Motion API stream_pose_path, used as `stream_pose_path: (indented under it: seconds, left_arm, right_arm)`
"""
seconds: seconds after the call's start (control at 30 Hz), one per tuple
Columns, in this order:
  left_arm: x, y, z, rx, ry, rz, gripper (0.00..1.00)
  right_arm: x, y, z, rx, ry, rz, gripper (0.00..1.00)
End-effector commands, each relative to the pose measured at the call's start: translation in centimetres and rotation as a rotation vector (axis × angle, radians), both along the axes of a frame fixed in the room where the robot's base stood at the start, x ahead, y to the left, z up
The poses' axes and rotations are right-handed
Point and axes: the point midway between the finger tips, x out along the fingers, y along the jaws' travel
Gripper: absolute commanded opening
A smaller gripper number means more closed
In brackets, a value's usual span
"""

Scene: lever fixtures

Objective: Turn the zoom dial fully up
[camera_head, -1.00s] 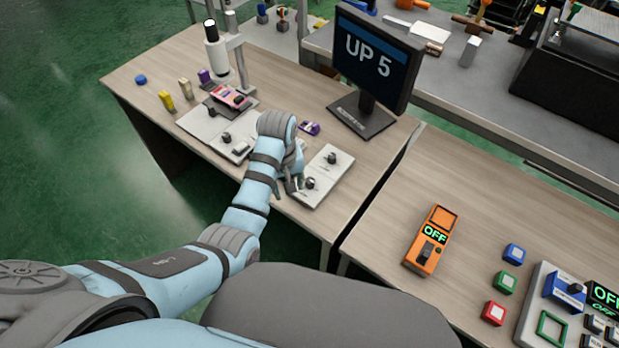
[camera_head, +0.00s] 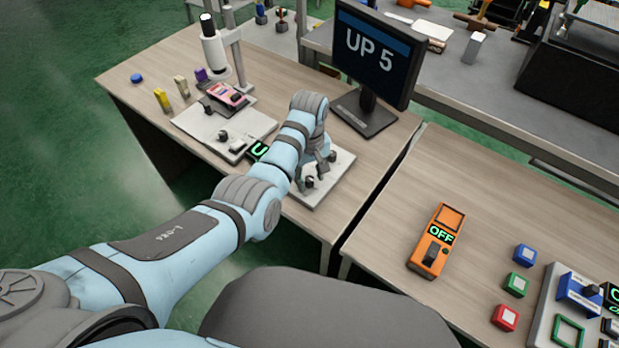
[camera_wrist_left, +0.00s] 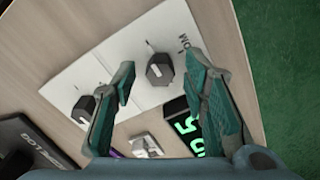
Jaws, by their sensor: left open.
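A white plate (camera_head: 343,165) with two dark knobs lies near the table's front edge. In the left wrist view, one dark faceted knob, taken as the zoom dial (camera_wrist_left: 160,68), stands by partly hidden lettering that seems to end in "OM". It shows in the head view (camera_head: 308,183) as the knob nearer the front edge. The other knob (camera_wrist_left: 82,110) is nearer the monitor. My left gripper (camera_wrist_left: 158,76) is open over the plate, its fingers on either side of the dial in the picture. I see no clear contact. My right gripper is not in view.
The monitor (camera_head: 373,58) reads "UP 5". A green-lit display (camera_head: 258,150) is partly behind my left arm. A microscope (camera_head: 214,52) with a pink block on its stage stands to the left. An orange OFF box (camera_head: 437,240) is on the right table, across a gap.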

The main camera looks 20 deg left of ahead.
Motion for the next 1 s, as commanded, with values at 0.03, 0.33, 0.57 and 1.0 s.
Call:
stream_pose_path:
  seconds: [0.03,0.33,0.57,1.0]
  left_arm:
    - [0.0,0.0,-0.2,0.000,0.000,0.000,0.40]
    - [0.0,0.0,-0.1,0.000,-0.001,0.000,0.24]
    - [0.0,0.0,-0.1,0.001,-0.001,0.000,0.00]
    - [0.0,0.0,0.1,0.000,-0.001,-0.103,0.00]
  right_arm:
    - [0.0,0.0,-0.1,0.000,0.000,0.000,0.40]
    - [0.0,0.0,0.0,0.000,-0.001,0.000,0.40]
    - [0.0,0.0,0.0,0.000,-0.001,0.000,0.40]
    - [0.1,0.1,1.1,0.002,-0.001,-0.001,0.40]
